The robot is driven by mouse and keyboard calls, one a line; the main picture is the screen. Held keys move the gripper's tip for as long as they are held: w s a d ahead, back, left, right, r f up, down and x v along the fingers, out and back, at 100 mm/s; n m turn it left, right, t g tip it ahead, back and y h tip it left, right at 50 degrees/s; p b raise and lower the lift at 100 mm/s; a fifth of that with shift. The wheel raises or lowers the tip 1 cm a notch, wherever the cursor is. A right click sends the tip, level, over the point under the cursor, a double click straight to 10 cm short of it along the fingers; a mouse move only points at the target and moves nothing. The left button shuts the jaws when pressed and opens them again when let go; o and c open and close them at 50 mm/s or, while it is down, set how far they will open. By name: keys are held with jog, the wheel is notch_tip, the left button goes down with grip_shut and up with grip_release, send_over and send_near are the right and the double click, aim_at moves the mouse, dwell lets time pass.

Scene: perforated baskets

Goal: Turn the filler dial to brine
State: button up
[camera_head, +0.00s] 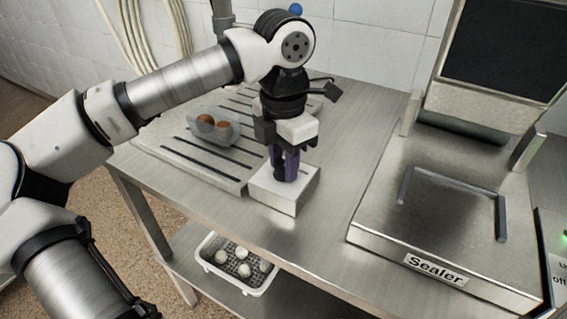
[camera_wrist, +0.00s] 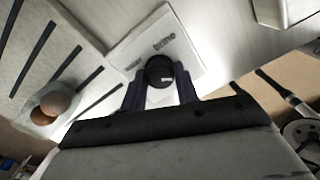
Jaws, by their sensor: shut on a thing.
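The filler is a white box (camera_head: 265,190) at the front edge of the steel table, in the head view. Its labelled top (camera_wrist: 128,50) shows in the wrist view, with a word that looks like "brine" near the upper right and a second, unclear word at the left. A round black dial (camera_wrist: 160,70) with a small white mark stands on it. My gripper (camera_head: 285,172) points down over the box. In the wrist view its two dark purple fingers (camera_wrist: 161,90) are shut on the dial, one on each side. The white mark sits right of the dial's centre.
A slotted board (camera_head: 185,157) lies left of the filler, with a clear container of brown eggs (camera_head: 213,124) on it. The sealer (camera_head: 445,215) stands at the right. A white perforated basket (camera_head: 235,266) with several pale eggs is on the lower shelf.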

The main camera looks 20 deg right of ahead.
jog(key=shift+m, duration=1)
jog(key=o, duration=1)
jog(key=shift+c, duration=0.2)
jog(key=shift+r, duration=0.1)
notch_tip(320, 180, up, 14)
